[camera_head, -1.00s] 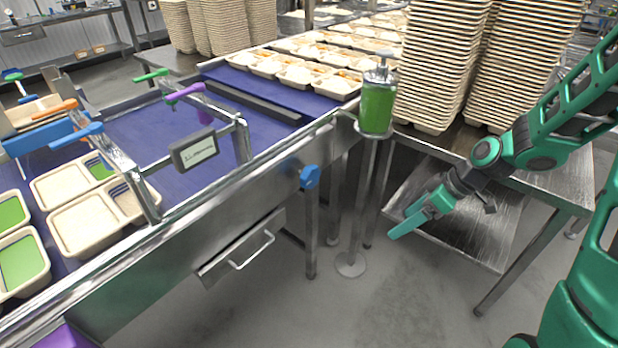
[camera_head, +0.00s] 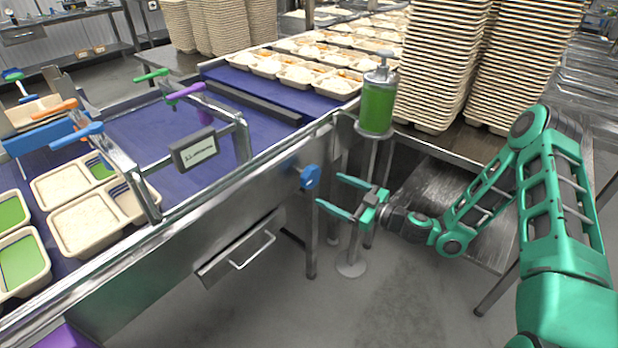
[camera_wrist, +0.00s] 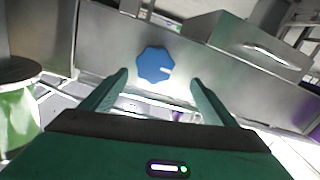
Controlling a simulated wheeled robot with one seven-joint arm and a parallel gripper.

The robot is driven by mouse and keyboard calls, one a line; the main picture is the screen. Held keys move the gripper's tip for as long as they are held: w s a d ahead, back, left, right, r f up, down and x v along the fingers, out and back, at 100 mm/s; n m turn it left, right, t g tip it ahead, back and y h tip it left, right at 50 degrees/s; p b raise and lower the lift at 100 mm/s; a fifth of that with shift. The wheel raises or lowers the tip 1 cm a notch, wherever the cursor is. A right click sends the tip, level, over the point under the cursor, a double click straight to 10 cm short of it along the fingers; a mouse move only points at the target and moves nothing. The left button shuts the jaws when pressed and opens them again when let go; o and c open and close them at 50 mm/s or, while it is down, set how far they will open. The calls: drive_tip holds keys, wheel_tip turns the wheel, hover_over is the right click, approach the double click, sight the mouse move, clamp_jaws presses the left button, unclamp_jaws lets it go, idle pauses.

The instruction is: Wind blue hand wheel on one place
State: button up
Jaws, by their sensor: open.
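The blue hand wheel (camera_head: 310,177) is on the steel side of the conveyor frame, near its right end. It also shows in the wrist view (camera_wrist: 155,65), face on, as a lobed blue knob with a pale notch at its right side. My gripper (camera_head: 328,193) is open, with its fingers pointing left toward the wheel. In the wrist view, my gripper (camera_wrist: 158,82) has its two green fingers spread on either side below the wheel. The wheel lies beyond the fingertips, apart from them. Nothing is between the fingers.
A green-filled dispenser bottle (camera_head: 377,103) on a thin stand is just above and right of my gripper. A drawer with a handle (camera_head: 252,250) is at lower left of the wheel. A steel table (camera_head: 440,150) bears tall tray stacks.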

sight(314, 179)
drive_tip(key=shift+m+t, duration=0.3)
drive_tip(key=shift+t, duration=0.2)
drive_tip(key=x, duration=1.1)
drive_tip(key=shift+w+d+f, duration=0.2)
drive_tip(key=shift+w, duration=0.1)
drive_tip(key=shift+c, duration=0.5)
drive_tip(key=c, duration=0.9)
